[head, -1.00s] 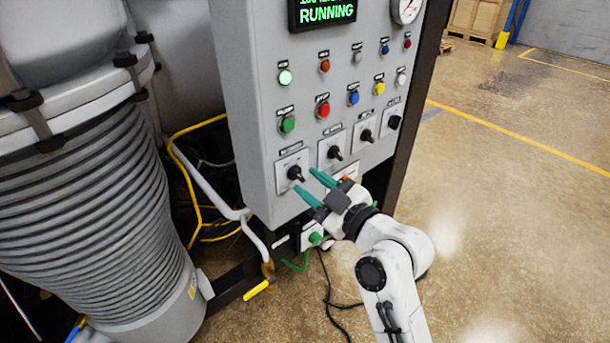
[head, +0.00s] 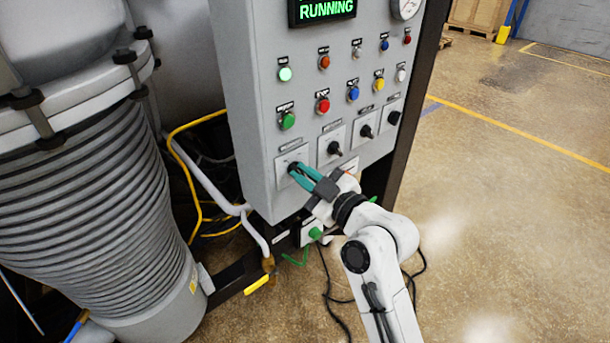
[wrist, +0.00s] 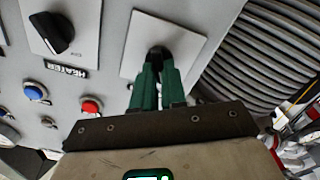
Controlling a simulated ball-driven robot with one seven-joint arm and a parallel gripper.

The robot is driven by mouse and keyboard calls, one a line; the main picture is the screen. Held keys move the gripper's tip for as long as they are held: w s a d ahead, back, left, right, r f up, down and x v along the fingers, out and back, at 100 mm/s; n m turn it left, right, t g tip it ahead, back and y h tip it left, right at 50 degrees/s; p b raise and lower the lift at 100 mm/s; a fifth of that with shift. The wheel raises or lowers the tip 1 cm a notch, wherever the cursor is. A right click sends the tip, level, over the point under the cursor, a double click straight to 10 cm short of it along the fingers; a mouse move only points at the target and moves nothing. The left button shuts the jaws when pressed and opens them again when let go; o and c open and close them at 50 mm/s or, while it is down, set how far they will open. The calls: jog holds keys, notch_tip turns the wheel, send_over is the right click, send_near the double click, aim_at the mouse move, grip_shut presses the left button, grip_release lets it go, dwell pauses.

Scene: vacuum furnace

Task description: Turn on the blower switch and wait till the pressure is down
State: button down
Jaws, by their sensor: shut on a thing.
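My gripper (head: 298,174) is shut on the black knob of the leftmost rotary switch (head: 281,177) in the lower row of the grey control panel. In the wrist view, its green fingers (wrist: 160,82) close around that dark knob (wrist: 157,52) on a light plate. The label of this switch is hidden there and too small to read in the head view, so I cannot tell whether it is the blower switch. The display (head: 325,10) reads RUNNING in green. A round gauge (head: 407,8) is cut off at the top, and its reading is unclear.
The neighbouring switch (wrist: 50,33) is labelled HEATER. Two more black knobs (head: 366,131) (head: 394,118) sit to its right in the head view. Coloured buttons (head: 323,105) lie above. A ribbed grey cylinder (head: 90,210) stands left, and open floor (head: 510,200) lies right.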

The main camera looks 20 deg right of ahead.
dwell(0.4)
jog(key=m+p, duration=0.1)
jog(key=m, duration=0.5)
jog(key=shift+d+r, duration=0.1)
jog(key=shift+d, duration=0.05)
jog(key=m+p, duration=0.2)
jog(key=m, duration=0.3)
jog(key=shift+w+d+m, duration=0.1)
jog(key=shift+d+m, duration=0.05)
jog(key=shift+m, duration=0.25)
jog(key=c, duration=1.2)
grip_release()
jog(key=b+v, duration=0.2)
jog(key=v, duration=0.8)
jog(key=shift+s+d, duration=0.1)
jog(key=shift+s, duration=0.3)
